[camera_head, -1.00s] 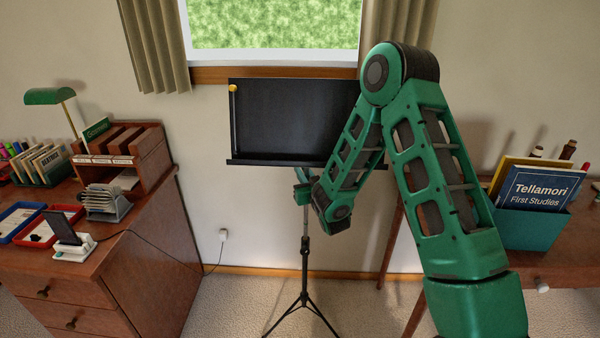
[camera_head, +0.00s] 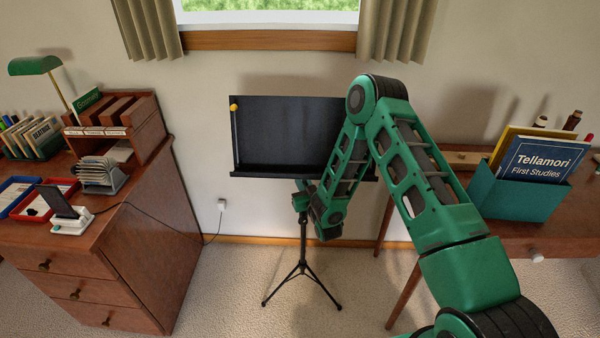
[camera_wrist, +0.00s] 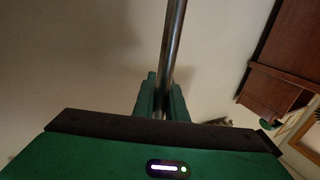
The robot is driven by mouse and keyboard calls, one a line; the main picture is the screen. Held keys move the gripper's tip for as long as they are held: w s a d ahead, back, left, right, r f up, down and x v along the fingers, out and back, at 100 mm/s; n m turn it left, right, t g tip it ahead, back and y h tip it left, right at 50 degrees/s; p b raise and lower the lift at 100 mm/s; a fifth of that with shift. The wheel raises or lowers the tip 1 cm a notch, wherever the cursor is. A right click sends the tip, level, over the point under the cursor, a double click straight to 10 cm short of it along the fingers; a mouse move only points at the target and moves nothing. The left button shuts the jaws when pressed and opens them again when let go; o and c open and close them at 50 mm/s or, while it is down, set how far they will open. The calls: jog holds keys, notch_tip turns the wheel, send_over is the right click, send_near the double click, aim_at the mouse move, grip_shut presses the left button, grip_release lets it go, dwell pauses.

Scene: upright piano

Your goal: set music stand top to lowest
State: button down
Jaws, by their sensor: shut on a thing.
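The black music stand top (camera_head: 285,135) faces me below the window, with a yellow-tipped stick at its left edge. Its thin upright pole (camera_head: 303,232) runs down to a black tripod (camera_head: 302,268) on the carpet. My gripper (camera_head: 302,193) is just under the top's lower ledge, at the pole. In the wrist view, the green fingers (camera_wrist: 164,95) are shut around the shiny metal pole (camera_wrist: 174,42). The lower part of the grip is hidden behind my gripper's body. In the head view, my forearm covers the top's right side.
A wooden desk (camera_head: 150,240) with drawers, trays and a file rack stands at the left. Another wooden table (camera_head: 545,232) with a teal book box (camera_head: 515,205) stands at the right. Carpet is clear around the tripod. A cord hangs to a wall socket (camera_head: 222,204).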

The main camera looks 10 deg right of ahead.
jog(key=shift+s+d+f, duration=0.2)
jog(key=shift+d+f, duration=0.05)
jog(key=shift+f, duration=0.25)
jog(key=c, duration=1.8)
grip_release()
jog(key=shift+w+a+r, duration=0.1)
jog(key=shift+a+r, duration=0.05)
jog(key=s+d, duration=0.1)
jog(key=s, duration=0.9)
jog(key=shift+s+d, duration=0.3)
jog(key=shift+d, duration=0.1)
